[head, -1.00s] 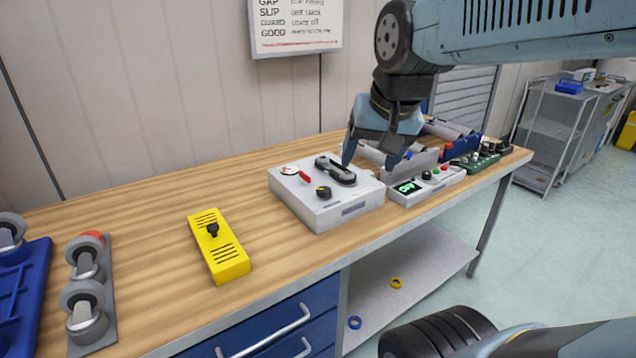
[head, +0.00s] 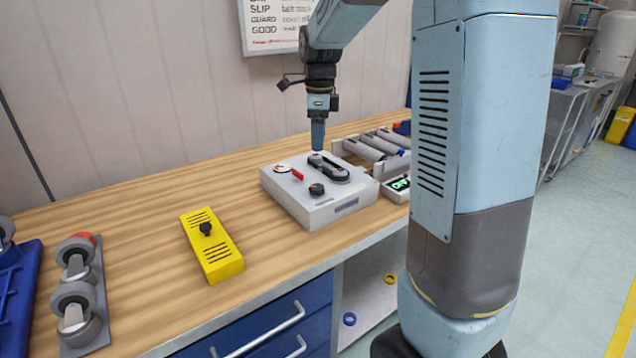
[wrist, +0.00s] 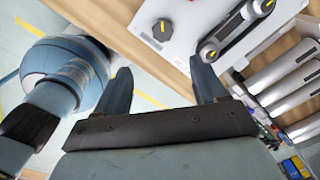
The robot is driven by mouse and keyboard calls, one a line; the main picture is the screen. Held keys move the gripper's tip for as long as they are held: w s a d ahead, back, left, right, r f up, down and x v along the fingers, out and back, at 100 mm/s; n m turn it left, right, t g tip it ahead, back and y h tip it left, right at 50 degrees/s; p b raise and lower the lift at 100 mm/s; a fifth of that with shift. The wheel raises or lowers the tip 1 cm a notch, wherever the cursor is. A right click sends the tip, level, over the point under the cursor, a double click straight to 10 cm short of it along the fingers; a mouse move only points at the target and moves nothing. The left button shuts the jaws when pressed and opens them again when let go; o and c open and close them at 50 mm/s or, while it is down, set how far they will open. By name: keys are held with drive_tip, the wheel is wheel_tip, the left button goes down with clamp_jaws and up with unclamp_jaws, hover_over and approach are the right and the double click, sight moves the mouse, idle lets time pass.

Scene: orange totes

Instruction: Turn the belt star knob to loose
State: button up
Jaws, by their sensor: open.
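The black knob (head: 317,189) sits at the front of the grey belt box (head: 318,212). In the wrist view the knob (wrist: 162,29) shows a yellow mark, beside the belt box top (wrist: 187,17). The black belt loop (head: 329,168) lies behind the knob, with a red lever (head: 297,174) to its left. My gripper (head: 318,149) points down over the back of the box, above the belt. In the wrist view my gripper (wrist: 160,70) is open and empty, its two fingers apart, with the knob beyond them.
A yellow slotted cover (head: 223,262) with a black knob lies left of the box. Grey casters (head: 77,297) and a blue tray (head: 18,305) are at far left. The wood between cover and box is clear.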

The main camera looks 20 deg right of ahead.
sight(317, 186)
drive_tip(key=shift+m, duration=0.5)
drive_tip(key=f, duration=0.9)
drive_tip(key=w+f, duration=0.1)
drive_tip(key=f, duration=0.4)
drive_tip(key=shift+w+a+f, duration=0.1)
drive_tip(key=shift+f, duration=0.25)
drive_tip(key=shift+c, duration=0.5)
drive_tip(key=c, duration=0.9)
drive_tip(key=shift+c, duration=0.3)
